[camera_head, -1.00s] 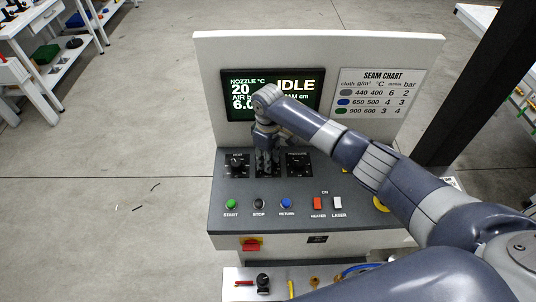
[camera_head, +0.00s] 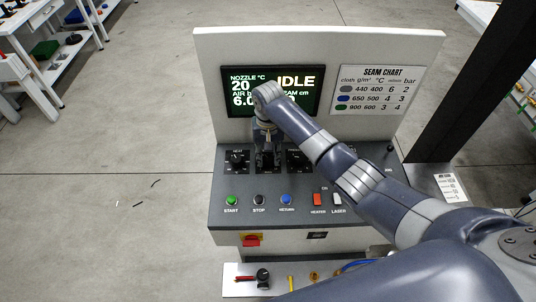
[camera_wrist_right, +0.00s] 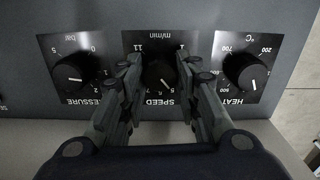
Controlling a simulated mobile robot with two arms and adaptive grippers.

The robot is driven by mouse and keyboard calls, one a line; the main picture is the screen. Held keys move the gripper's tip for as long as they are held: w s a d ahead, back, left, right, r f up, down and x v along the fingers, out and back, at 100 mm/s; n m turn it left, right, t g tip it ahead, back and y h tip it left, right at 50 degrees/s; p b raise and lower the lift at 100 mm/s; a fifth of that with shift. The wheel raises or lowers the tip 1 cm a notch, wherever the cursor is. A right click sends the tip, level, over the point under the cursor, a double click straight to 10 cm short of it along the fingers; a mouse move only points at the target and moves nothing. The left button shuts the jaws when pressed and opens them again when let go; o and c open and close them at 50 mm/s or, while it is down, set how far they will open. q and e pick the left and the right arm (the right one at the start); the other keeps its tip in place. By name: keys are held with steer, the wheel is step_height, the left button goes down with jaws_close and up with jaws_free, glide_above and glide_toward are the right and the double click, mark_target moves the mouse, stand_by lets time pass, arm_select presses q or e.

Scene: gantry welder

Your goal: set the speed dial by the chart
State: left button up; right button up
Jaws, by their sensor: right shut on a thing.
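In the wrist view, the black speed dial (camera_wrist_right: 159,75) sits between my right gripper's fingers (camera_wrist_right: 158,92). The gripper is shut on the dial. The dial's white pointer slants down and right, near the 5. In the head view, my right gripper (camera_head: 268,158) is at the middle dial of the grey console (camera_head: 222,185) and hides most of it. The seam chart (camera_head: 377,88) is on the white back panel, with grey, blue and green cloth rows; its m/min figures read 6, 4 and 3. My left gripper is out of view.
The heat dial (camera_wrist_right: 245,73) and pressure dial (camera_wrist_right: 75,72) flank the speed dial closely. The display (camera_head: 295,82) reads IDLE behind my wrist. Below are the start (camera_head: 232,200), stop (camera_head: 259,199) and return (camera_head: 286,199) buttons, and heater (camera_head: 317,199) and laser (camera_head: 337,199) switches.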

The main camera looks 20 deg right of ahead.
steer(key=m, duration=0.4)
steer(key=shift+w+r, duration=0.1)
steer(key=shift+m, duration=1.6)
steer(key=o, duration=1.1)
